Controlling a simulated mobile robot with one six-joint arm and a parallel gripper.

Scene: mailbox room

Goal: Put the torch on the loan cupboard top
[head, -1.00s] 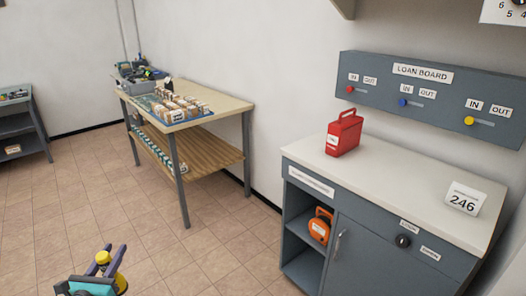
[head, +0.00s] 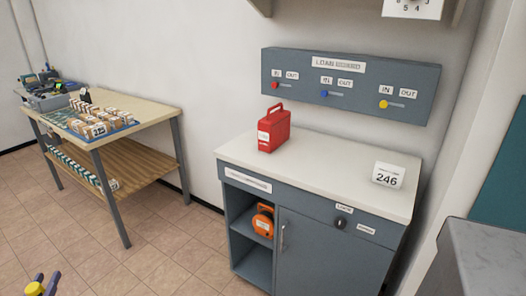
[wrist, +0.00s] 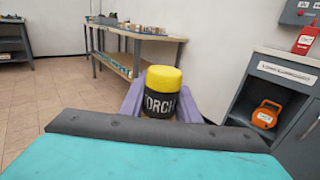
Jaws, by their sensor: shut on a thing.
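The torch (wrist: 161,98) has a yellow cap and a black band with white "TORCH" lettering. In the wrist view it sits between the purple fingers of my gripper (wrist: 160,105), which is shut on it. In the head view, the yellow torch (head: 35,288) and my gripper (head: 41,287) show at the bottom left corner, partly cut off. The loan cupboard (head: 318,205) is grey with a pale top (head: 340,165). My gripper is to the left of the cupboard, apart from it.
On the cupboard top stand a red case (head: 274,132) at the left and a "246" sign (head: 389,176) at the right. An orange reel (head: 263,220) is on the open shelf. The loan board (head: 345,87) hangs above. A wooden table (head: 140,106) with boxes stands left. The top's middle is clear.

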